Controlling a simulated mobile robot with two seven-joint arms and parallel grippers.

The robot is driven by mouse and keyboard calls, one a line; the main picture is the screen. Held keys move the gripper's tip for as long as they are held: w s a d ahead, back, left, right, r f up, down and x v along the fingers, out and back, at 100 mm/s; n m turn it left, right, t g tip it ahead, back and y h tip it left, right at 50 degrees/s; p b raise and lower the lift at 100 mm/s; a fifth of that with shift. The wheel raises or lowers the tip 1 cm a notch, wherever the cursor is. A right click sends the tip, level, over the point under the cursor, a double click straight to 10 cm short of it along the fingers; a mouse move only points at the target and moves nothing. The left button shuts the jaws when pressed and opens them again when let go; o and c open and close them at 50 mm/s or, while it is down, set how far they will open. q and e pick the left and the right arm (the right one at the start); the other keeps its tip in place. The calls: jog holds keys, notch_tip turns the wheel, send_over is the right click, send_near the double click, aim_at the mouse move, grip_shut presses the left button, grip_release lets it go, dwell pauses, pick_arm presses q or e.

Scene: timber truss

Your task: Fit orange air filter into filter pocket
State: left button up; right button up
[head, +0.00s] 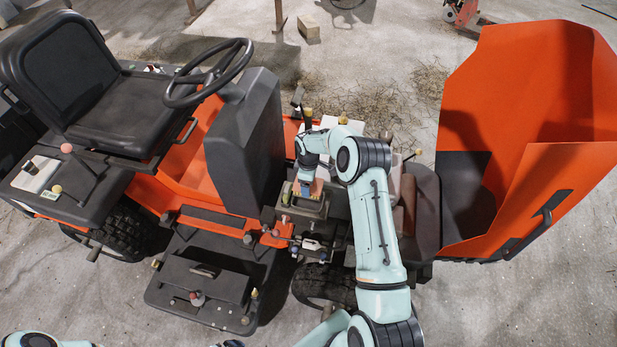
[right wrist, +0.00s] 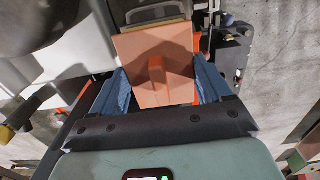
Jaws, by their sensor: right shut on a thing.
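The orange air filter (right wrist: 135,50) is a square orange block with a raised grip rib in its middle. My right gripper (right wrist: 158,88) is shut on it, with blue finger pads at either side of the rib. In the head view my right gripper (head: 308,191) points down at the tractor's open engine bay, and the filter is mostly hidden by it. A dark tray-like housing (head: 305,209), apparently the filter pocket, lies just below the gripper. I cannot tell whether the filter touches it or is inside. My left gripper is not clearly visible.
The steering column cowl (head: 245,140) stands close left of the gripper. The raised orange hood (head: 535,90) is at the right. Several knobs and levers, including a yellow-topped post (head: 308,120), surround the bay.

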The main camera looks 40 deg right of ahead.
pick_arm(q)
jog(key=shift+s+f, duration=0.3)
pick_arm(e)
jog(key=shift+f, duration=2.25)
jog(key=shift+f, duration=0.15)
jog(key=shift+f, duration=1.5)
jog(key=o, duration=1)
pick_arm(q)
jog(key=shift+s+f, duration=0.1)
jog(key=shift+s, duration=0.05)
